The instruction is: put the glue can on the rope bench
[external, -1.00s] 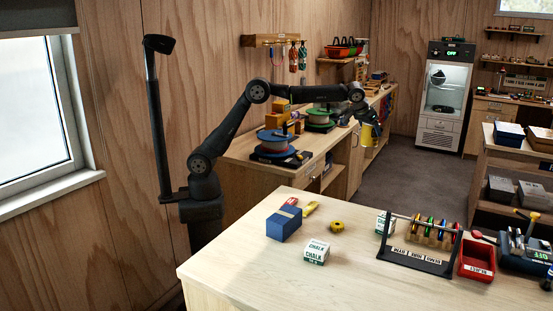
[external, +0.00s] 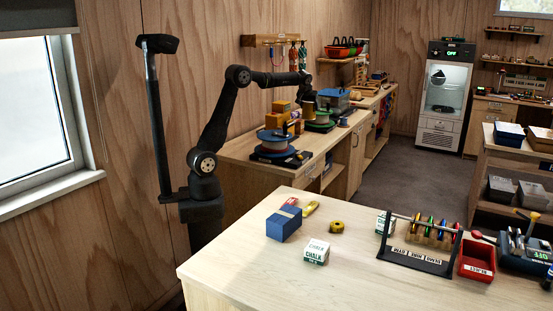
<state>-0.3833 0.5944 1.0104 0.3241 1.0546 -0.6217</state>
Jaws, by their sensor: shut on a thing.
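My gripper (external: 308,103) hangs from the wrist over the rope bench (external: 240,150), by the green-flanged rope spool. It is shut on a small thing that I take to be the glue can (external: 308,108). The can is mostly hidden by the gripper and too small to make out clearly. I cannot tell whether it touches anything below. The rope bench runs along the wooden wall and carries the blue-flanged rope spool (external: 278,142) at its near end and the green-flanged spool (external: 320,122) further back.
Orange-yellow boxes (external: 277,117) and a blue bin (external: 333,100) crowd the bench around my gripper. A pegged wall rack (external: 270,40) is above. The near table holds a blue box (external: 284,224), chalk blocks (external: 316,252) and a carabiner rack (external: 420,245).

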